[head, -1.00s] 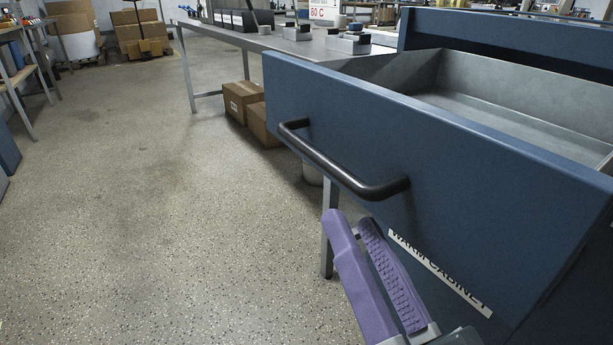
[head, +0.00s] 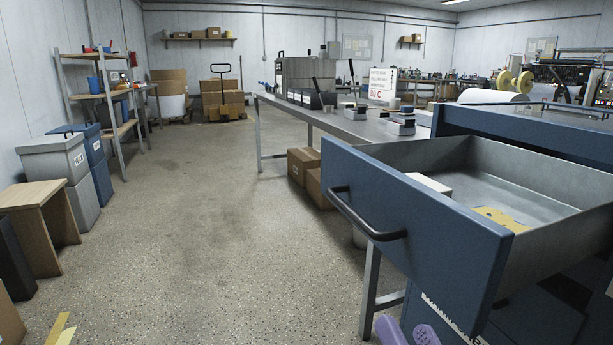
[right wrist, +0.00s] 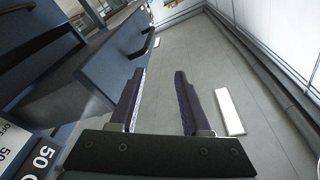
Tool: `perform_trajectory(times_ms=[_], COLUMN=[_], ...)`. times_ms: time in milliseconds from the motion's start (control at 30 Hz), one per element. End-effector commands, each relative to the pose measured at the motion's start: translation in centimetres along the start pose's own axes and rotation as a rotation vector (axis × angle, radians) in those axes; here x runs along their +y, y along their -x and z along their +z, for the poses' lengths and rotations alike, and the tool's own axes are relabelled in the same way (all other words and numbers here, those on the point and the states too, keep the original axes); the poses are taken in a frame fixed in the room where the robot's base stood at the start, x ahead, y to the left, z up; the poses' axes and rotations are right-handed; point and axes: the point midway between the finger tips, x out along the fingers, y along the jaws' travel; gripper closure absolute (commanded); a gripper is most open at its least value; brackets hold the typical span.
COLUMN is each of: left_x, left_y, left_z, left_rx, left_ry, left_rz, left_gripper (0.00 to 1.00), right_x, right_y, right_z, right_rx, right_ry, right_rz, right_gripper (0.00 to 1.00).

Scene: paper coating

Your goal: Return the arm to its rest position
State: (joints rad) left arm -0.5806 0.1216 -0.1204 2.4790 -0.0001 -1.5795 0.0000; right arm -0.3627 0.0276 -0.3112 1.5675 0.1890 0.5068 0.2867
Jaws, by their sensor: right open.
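My right gripper (head: 407,332) shows only its purple fingertips at the bottom edge of the head view, below the open drawer. In the right wrist view its two fingers (right wrist: 158,100) stand wide apart with nothing between them. The blue drawer (head: 410,215) is pulled out, and its black handle (head: 365,218) is clear of the fingers. The drawer front also shows in the right wrist view (right wrist: 115,65), to the left of the fingers. My left gripper is in neither view.
Inside the drawer lie a white block (head: 428,184) and a yellow piece (head: 500,217). A long metal table (head: 345,122) stands behind, with cardboard boxes (head: 303,165) beneath. Grey bins (head: 55,160) and a wooden stool (head: 35,197) stand at left. The middle floor is open.

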Motion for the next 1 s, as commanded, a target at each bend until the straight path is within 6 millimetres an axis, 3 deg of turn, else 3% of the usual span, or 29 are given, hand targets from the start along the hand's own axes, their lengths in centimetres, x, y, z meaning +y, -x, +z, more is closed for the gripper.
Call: perform_trajectory(times_ms=[33,267,400,600,933,1000], left_x=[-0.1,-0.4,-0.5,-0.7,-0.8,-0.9], left_y=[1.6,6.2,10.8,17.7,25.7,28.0], left_z=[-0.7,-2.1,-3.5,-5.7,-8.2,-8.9], left_rx=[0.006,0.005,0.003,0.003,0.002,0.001], left_ry=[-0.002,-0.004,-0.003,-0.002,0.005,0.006], left_rz=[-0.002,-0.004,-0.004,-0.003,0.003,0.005], left_gripper=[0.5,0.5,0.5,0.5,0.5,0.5], right_x=[-0.7,-2.1,-3.3,-4.4,-6.8,-8.0], right_y=[-0.3,-0.7,0.2,4.9,14.7,14.2], right_z=[-1.1,-3.2,-6.2,-12.1,-23.0,-24.8], right_rx=[-0.036,-0.263,-0.48,-0.865,-1.349,-1.345], right_ry=[0.015,0.105,0.198,0.348,0.476,0.474], right_rz=[0.009,0.068,0.128,0.252,0.435,0.431], right_gripper=[0.53,0.53,0.53,0.53,0.53,0.53])
